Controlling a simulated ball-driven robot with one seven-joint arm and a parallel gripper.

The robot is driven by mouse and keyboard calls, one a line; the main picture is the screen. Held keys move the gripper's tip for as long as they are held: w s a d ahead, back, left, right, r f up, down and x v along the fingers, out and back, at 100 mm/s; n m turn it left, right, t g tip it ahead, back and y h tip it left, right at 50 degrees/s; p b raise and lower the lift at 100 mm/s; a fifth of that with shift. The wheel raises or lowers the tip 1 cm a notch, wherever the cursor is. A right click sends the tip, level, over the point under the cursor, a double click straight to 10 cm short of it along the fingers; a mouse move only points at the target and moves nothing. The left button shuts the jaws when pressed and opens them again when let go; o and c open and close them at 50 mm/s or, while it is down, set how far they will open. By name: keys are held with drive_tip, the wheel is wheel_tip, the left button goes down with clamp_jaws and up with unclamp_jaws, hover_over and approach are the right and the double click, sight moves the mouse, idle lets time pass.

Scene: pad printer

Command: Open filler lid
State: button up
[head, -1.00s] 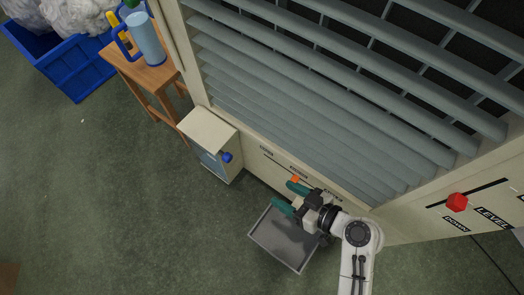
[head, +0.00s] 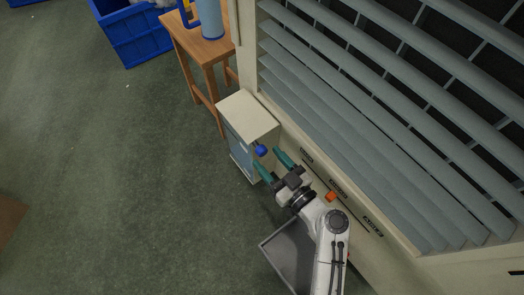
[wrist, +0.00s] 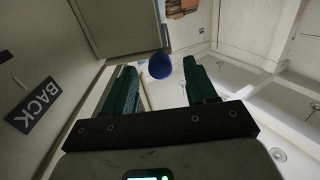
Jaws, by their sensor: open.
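A cream box (head: 247,112) with a pale blue front panel stands out from the machine's side. A round blue knob (head: 261,150) sits on its near side; the knob also shows in the wrist view (wrist: 160,66). I cannot tell which part of the box is the lid, and I see no gap in it. My gripper (head: 268,158), with green fingers, is open and empty. Its fingertips are at the knob. In the wrist view the knob appears between the fingertips of my gripper (wrist: 158,68), nearer the left one; I cannot tell whether they touch.
The slatted machine (head: 385,110) fills the right side. An orange slider knob (head: 331,197) is on its lower panel. A grey tray (head: 274,243) lies below my arm. A wooden stool (head: 204,52) holds a blue jug (head: 211,18). A blue crate (head: 130,38) stands behind.

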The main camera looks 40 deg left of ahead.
sight(264, 155)
drive_tip(key=shift+w+a, duration=0.2)
drive_tip(key=shift+a, duration=0.75)
drive_tip(key=shift+w+a, duration=0.2)
drive_tip(key=shift+a, duration=0.75)
drive_tip(key=shift+c, duration=0.2)
clamp_jaws()
